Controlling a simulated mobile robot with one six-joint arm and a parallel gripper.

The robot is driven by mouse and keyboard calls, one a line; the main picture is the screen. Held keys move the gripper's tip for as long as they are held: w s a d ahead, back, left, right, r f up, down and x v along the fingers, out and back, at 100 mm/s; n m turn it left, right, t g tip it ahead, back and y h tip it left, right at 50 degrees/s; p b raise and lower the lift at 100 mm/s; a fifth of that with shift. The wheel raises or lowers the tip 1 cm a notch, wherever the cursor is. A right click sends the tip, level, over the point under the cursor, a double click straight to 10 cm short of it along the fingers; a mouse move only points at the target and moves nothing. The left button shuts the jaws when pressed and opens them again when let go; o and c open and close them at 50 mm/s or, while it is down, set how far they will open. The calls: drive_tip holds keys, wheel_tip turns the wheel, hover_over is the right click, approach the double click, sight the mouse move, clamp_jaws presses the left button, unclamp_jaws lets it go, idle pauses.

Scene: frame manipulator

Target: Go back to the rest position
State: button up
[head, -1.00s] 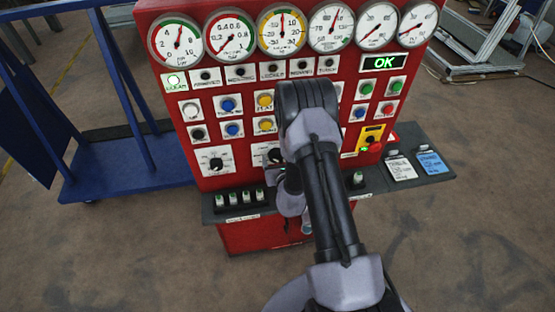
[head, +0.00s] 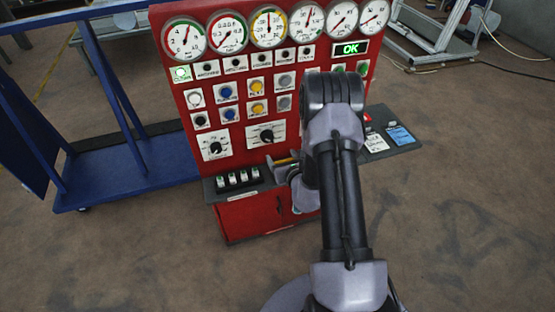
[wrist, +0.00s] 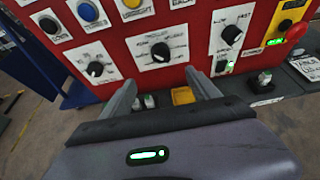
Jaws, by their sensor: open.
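My gripper (wrist: 160,82) is open in the wrist view, its two grey fingers pointing at the lower part of a red control panel (wrist: 115,52). A small yellow thing (wrist: 182,95) shows between the fingers, near the shelf; I cannot tell whether they touch it. In the head view my gripper (head: 283,167) is beside the panel's lower front, above the shelf, partly hidden by my arm. The red panel (head: 185,128) carries round gauges along its top and a lit green OK display (head: 350,48). My arm covers part of its right side.
A dark shelf (head: 270,184) runs along the panel's front, with several small switches (head: 238,180) at left and cards (head: 400,136) at right. A blue metal frame (head: 130,180) stands at left. A red button (wrist: 297,32) is at right. The floor (head: 470,220) at right is clear.

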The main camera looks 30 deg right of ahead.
drive_tip(key=shift+w+d+f, duration=0.1)
drive_tip(key=shift+w+d, duration=0.1)
drive_tip(key=shift+w, duration=0.05)
